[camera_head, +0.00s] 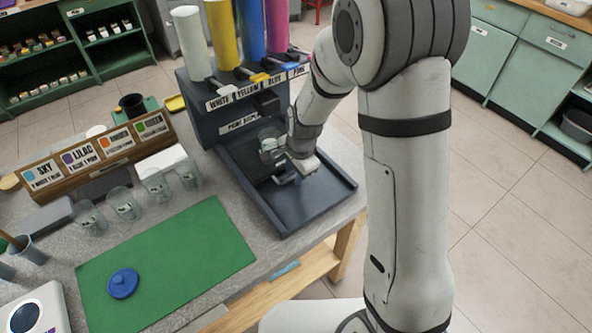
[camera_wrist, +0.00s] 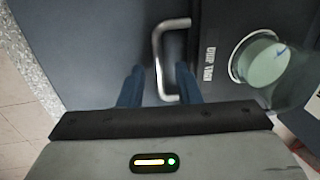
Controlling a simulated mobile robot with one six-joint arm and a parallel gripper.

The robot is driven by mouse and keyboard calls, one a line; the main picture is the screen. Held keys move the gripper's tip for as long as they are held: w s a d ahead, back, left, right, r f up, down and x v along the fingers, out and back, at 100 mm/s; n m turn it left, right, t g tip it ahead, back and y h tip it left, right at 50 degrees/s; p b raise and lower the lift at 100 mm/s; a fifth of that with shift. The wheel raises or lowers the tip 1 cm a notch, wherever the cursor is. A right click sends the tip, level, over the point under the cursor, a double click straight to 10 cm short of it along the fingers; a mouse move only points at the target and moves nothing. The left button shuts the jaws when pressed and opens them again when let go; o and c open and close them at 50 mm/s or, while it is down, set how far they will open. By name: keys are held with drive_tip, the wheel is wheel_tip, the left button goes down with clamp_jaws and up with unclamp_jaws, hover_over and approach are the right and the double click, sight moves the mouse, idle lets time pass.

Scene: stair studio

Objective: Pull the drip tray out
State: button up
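The dark drip tray (camera_wrist: 215,20) carries a white "DRIP TRAY" label and a metal U-shaped handle (camera_wrist: 157,50) in the wrist view. A clear glass cup (camera_wrist: 265,62) stands over a pale ring on it. The cup also shows in the head view (camera_head: 270,146). My gripper (camera_wrist: 159,76) is open, with one blue finger on each side of the handle's bar. Gaps show between the bar and both fingers. In the head view, my gripper (camera_head: 290,174) is low over the dispenser's dark base (camera_head: 308,203), and my wrist hides part of the tray.
White, yellow, blue and pink tubes (camera_head: 219,40) top the dispenser behind. A row of clear cups (camera_head: 124,204), a labelled card rack (camera_head: 95,165) and a green mat (camera_head: 165,262) with a blue lid (camera_head: 123,283) lie left. The base's front right half is clear.

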clamp_jaws()
idle(0.3)
